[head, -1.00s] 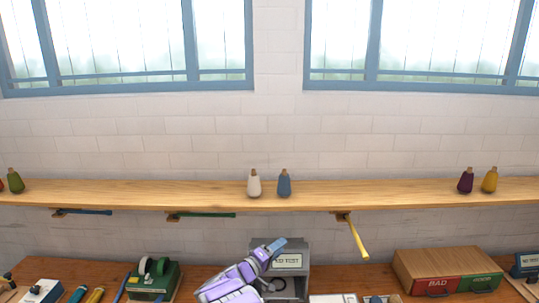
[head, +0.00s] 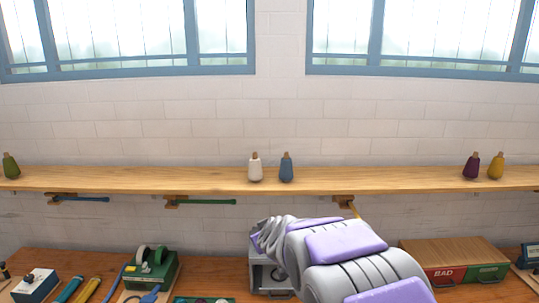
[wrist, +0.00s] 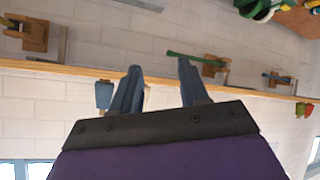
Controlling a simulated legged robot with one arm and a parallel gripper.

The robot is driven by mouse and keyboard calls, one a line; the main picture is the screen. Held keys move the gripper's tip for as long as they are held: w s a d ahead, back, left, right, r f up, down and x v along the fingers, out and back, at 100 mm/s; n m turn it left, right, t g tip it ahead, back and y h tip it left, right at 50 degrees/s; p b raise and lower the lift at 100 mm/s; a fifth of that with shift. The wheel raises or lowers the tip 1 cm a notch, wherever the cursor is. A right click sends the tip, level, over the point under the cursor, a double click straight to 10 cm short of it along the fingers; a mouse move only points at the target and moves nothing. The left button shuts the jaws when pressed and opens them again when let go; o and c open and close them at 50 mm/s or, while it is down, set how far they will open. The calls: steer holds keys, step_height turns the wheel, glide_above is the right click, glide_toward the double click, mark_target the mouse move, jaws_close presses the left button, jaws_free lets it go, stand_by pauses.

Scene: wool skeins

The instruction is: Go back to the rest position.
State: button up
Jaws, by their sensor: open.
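My gripper (wrist: 158,68) shows in the wrist view with two blue-grey fingers spread apart and nothing between them. That view is upside down. In the head view my purple and grey arm reaches up from the lower right, in front of the bench, and the fingers cannot be made out there. The wooden shelf (head: 150,179) runs across the wall. A white skein (head: 255,168) and a blue skein (head: 286,168) stand upright near its middle. In the wrist view the blue skein (wrist: 104,94) is left of the fingers, and the white one is mostly hidden behind a finger.
A green lever (head: 205,202) and a blue lever (head: 85,198) stick out under the shelf. The bench holds a green tape machine (head: 152,268), a grey box (head: 262,277) and a red-and-green bin (head: 455,262).

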steer(key=s+d+f+m+g+b, duration=0.2)
steer(key=s+d+f+g, duration=0.2)
steer(key=s, duration=1.2)
steer(key=s+d+f+m+g+h+b, duration=0.1)
steer(key=s+d+f+g, duration=0.3)
steer(key=s, duration=1.3)
steer(key=s+d+f+m+g+h+b, duration=0.1)
steer(key=s+d+f+m+g+b, duration=0.2)
steer(key=s+d, duration=0.4)
steer(key=s+f+g, duration=0.1)
steer(key=s, duration=0.8)
steer(key=shift+s+m+g, duration=0.3)
steer(key=shift+s, duration=0.05)
steer(key=shift+d, duration=0.2)
